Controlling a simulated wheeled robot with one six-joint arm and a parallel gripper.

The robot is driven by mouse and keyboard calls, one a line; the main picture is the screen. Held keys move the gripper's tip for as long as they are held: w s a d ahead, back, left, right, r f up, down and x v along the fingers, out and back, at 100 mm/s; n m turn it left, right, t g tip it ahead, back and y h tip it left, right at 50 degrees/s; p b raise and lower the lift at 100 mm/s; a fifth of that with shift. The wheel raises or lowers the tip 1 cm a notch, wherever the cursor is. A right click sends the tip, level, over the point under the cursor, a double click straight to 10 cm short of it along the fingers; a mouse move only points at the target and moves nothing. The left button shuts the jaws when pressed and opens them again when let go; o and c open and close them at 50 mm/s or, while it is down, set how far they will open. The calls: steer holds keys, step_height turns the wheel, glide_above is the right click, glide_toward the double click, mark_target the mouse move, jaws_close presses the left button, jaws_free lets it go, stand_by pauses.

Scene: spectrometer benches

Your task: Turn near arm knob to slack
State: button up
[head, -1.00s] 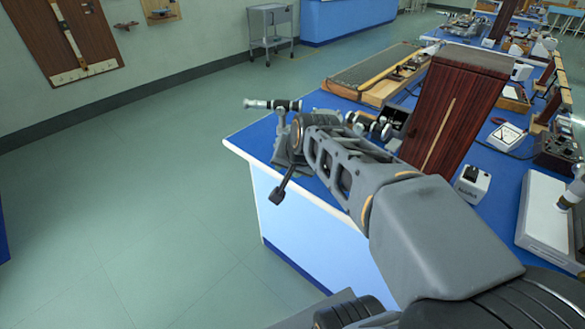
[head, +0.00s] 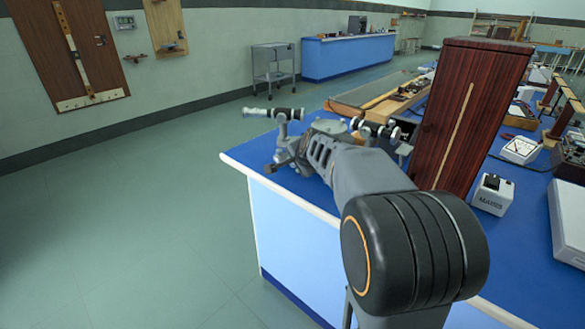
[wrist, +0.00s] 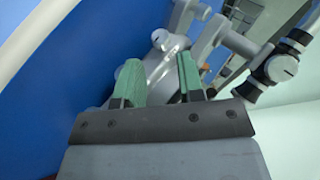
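A grey spectrometer stands on the blue bench corner, with a black-and-silver tube (head: 272,112) at its left and another tube (head: 375,128) at its right. In the wrist view, my gripper (wrist: 158,62) is open, its two green-padded fingers apart with nothing held between them. A pale round knob (wrist: 161,38) on a grey spectrometer arm (wrist: 168,68) shows just beyond the fingertips. A second round knob (wrist: 282,68) sits by the dark tube at the right. I cannot tell which knob is the near arm's. In the head view, my arm hides much of the spectrometer base and my fingers.
A tall dark-red wooden box (head: 465,115) stands close to the right of my arm. A white meter box (head: 492,194) is beside it. A long wooden-edged board (head: 375,92) lies behind the spectrometer. The floor left of the bench (head: 130,220) is clear.

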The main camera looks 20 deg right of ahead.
mark_target(291, 165)
steer(key=shift+b+x, duration=0.4)
steer(key=shift+x, duration=2.25)
steer(key=shift+c, duration=0.2)
steer(key=c, duration=0.6)
steer(key=shift+p, duration=0.3)
